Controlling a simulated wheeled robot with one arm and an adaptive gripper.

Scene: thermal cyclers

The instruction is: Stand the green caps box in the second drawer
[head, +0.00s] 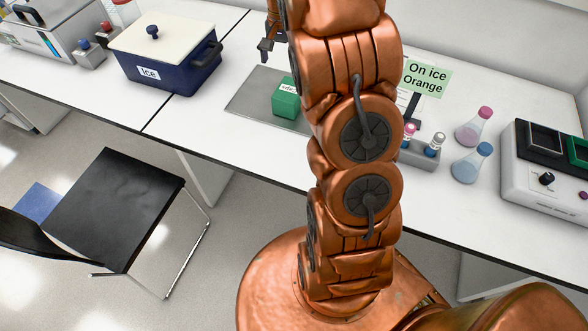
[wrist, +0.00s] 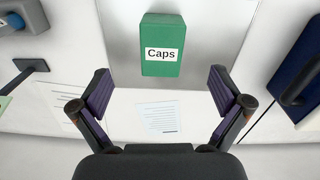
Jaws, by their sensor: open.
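The green caps box (head: 286,103) stands on a grey metal tray (head: 247,93) on the white bench, left of my arm in the head view. In the wrist view the box (wrist: 161,60) shows its white "Caps" label and lies ahead of the fingertips, not between them. My gripper (wrist: 162,90) is open and empty, with its two dark fingers wide apart. In the head view part of my gripper (head: 266,48) shows above and behind the box, with the rest hidden by my arm. I see no drawer in either view.
A blue ice box (head: 165,58) with a cream lid stands left of the tray. A black chair (head: 112,205) stands in front.

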